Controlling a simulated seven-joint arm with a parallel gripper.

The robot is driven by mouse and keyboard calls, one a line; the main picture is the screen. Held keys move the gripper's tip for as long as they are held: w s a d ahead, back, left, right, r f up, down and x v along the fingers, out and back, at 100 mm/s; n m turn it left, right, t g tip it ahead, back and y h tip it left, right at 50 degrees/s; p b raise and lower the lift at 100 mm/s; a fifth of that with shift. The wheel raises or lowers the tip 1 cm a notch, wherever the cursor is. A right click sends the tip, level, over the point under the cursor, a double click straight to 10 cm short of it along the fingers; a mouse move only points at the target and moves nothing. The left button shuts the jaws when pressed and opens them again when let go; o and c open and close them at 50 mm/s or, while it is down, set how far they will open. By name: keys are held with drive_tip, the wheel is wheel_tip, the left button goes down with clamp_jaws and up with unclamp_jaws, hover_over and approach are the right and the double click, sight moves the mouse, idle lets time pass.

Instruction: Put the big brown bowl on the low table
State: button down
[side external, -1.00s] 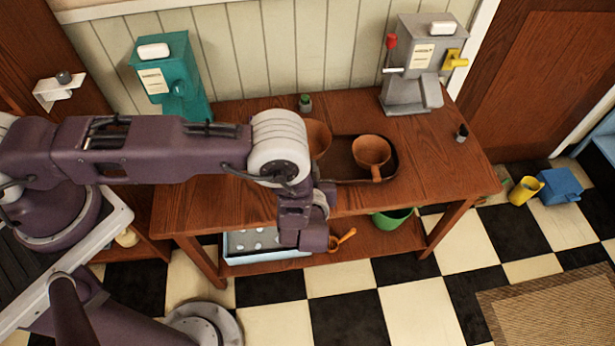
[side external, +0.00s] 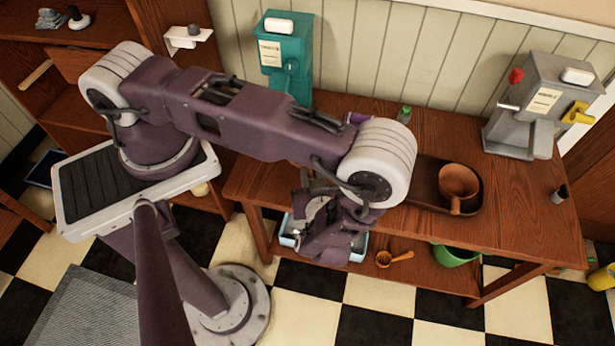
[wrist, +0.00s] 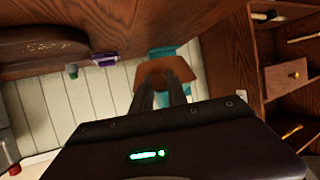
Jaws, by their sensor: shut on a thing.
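My gripper (wrist: 163,90) is shut on an orange-brown bowl (wrist: 166,68), seen at the fingertips in the wrist view. Only part of this bowl shows, so its rim and tilt are hard to read. In the side view, my wrist hangs in front of the left part of the wooden table (side external: 522,205) and hides the bowl. Another brown bowl, with a short handle (side external: 458,182), sits in the dark brown oval tray (side external: 425,190) on that table. I cannot tell which piece of furniture is the low table.
A teal dispenser (side external: 287,65) and a grey dispenser (side external: 535,105) stand along the wall. A green-topped bottle (side external: 404,114) and a purple item (side external: 357,118) are on the table's back. The lower shelf holds an orange ladle (side external: 390,258) and a green bowl (side external: 455,256).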

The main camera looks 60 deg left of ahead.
wheel_tip(320, 180, down, 8)
drive_tip(key=shift+f, duration=0.25)
drive_tip(key=shift+f, duration=0.1)
drive_tip(key=c, duration=1.3)
unclamp_jaws()
